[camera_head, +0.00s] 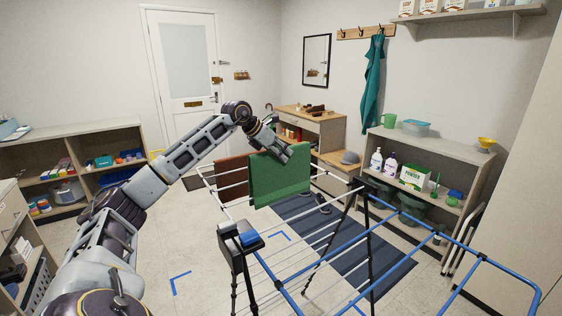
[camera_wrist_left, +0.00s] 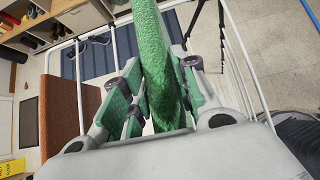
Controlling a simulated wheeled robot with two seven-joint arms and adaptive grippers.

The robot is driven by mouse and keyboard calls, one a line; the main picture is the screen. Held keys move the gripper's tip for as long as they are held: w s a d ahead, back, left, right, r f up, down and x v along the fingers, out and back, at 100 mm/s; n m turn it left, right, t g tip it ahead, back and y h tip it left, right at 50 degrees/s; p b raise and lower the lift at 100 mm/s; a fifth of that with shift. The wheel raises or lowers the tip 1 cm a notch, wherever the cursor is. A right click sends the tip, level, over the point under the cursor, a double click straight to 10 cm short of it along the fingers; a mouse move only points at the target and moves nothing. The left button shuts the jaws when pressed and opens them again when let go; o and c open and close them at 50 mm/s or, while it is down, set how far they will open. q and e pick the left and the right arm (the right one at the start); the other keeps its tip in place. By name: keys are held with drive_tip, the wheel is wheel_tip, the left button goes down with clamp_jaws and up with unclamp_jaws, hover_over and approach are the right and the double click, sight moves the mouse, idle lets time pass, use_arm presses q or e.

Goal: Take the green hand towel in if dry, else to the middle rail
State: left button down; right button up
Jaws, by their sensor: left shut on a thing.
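The green hand towel (camera_head: 280,181) hangs in folded form at the far, white-railed part of the drying rack (camera_head: 345,243). My left gripper (camera_head: 286,157) is shut on its upper edge from above. In the left wrist view the green towel (camera_wrist_left: 158,45) runs between the two fingers of my left gripper (camera_wrist_left: 155,100). I cannot tell whether the towel still rests on a rail or is just clear of it. No damp marks can be made out, so dry or wet is unclear. My right gripper is not in view.
A brown cloth (camera_head: 232,176) hangs on the rack beside the green towel. A small blue-topped item (camera_head: 248,238) sits on the rack's near corner. A dark striped mat (camera_head: 340,240) lies below. Shelves (camera_head: 430,160) stand right; the near blue rails are bare.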

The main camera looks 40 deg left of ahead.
use_arm(q)
wheel_tip(320, 180, up, 10)
drive_tip(key=shift+p, duration=1)
wheel_tip(320, 180, up, 3)
drive_tip(key=shift+f+p, duration=0.1)
drive_tip(key=shift+p, duration=0.2)
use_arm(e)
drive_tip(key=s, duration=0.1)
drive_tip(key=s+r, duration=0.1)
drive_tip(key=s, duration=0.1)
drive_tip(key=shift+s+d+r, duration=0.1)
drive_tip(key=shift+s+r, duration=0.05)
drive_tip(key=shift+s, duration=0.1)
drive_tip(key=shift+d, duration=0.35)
use_arm(q)
drive_tip(key=shift+d+f, duration=0.1)
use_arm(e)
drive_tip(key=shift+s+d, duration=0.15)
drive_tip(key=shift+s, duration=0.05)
